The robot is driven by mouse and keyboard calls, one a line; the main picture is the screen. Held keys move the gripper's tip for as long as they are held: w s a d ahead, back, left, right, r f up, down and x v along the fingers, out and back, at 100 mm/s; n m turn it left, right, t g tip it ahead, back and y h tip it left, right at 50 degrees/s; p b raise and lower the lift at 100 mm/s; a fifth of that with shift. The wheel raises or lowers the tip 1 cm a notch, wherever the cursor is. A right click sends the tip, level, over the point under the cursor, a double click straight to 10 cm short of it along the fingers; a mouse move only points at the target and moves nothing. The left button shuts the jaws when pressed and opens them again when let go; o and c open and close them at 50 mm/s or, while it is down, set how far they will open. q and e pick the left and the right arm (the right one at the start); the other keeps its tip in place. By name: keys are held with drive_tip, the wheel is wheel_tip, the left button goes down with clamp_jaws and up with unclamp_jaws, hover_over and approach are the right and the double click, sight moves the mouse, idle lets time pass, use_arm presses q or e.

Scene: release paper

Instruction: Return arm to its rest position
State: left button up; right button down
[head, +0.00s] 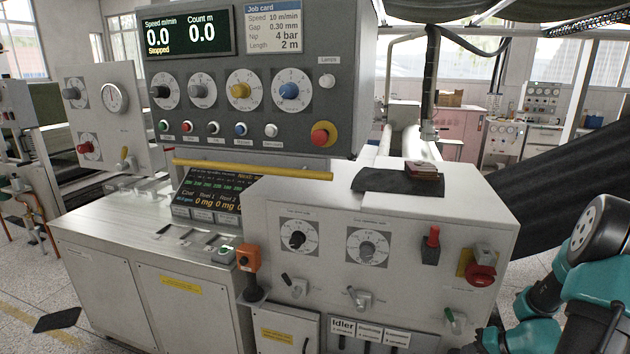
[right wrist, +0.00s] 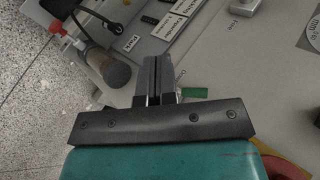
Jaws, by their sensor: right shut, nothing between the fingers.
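My right arm, teal and black, comes in at the lower right of the head view, beside the right end of the grey machine cabinet (head: 385,215). In the right wrist view my right gripper (right wrist: 153,72) is shut, with its two dark fingers together and nothing between them. It is in front of a panel with labelled switches; how far apart they are I cannot tell. My left gripper and left arm are not in view.
The cabinet front carries dials, levers and a red rotary switch (head: 481,275). A control panel (head: 250,130) with knobs and a red stop button (head: 324,134) stands behind. A dark sheet (head: 385,182) lies on top. A dark cylindrical part (right wrist: 108,68) is close left of the fingers.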

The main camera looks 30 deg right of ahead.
drive_tip(key=w+a+f+n+g, duration=0.2)
drive_tip(key=w+a+f+g, duration=0.15)
drive_tip(key=a+f, duration=0.5)
drive_tip(key=w+a+f+n+g, duration=0.2)
drive_tip(key=a+f+g, duration=0.3)
drive_tip(key=a, duration=0.6)
drive_tip(key=w+a+f+n, duration=0.1)
drive_tip(key=a+f+n, duration=0.1)
drive_tip(key=a, duration=0.7)
drive_tip(key=w+a+f+n+t, duration=0.1)
drive_tip(key=a+f+n, duration=0.2)
drive_tip(key=a, duration=0.7)
drive_tip(key=shift+a+f+n, duration=0.15)
drive_tip(key=shift+f+n, duration=0.2)
drive_tip(key=shift+n, duration=0.35)
drive_tip(key=shift+w, duration=0.1)
